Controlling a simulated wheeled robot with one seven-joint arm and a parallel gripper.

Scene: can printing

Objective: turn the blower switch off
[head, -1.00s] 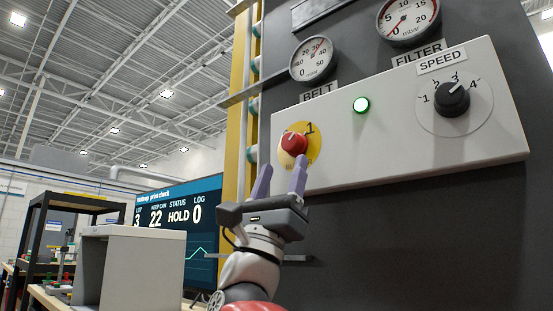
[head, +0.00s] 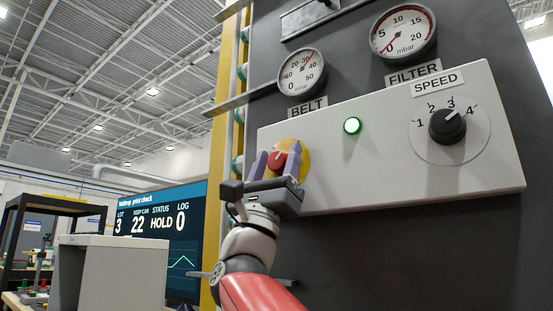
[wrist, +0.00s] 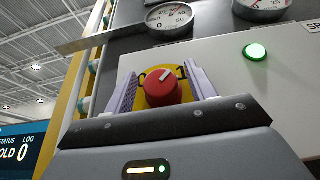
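The blower switch is a red knob (head: 279,161) on a round yellow plate (head: 302,153) at the left end of a pale control panel. Its white mark points up and to the right in the wrist view, where the red knob (wrist: 160,89) is in the middle. My gripper (head: 277,158) is open, with one lilac finger on each side of the knob. In the wrist view (wrist: 160,82), yellow shows between the knob and both fingers, so they look apart from it. The plate's lettering is mostly hidden by my gripper.
A lit green lamp (head: 352,126) and a black speed knob (head: 447,126) sit right of the switch. Belt (head: 302,72) and filter (head: 404,33) gauges are above the panel. A screen (head: 158,238) and a grey box (head: 112,272) stand at lower left.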

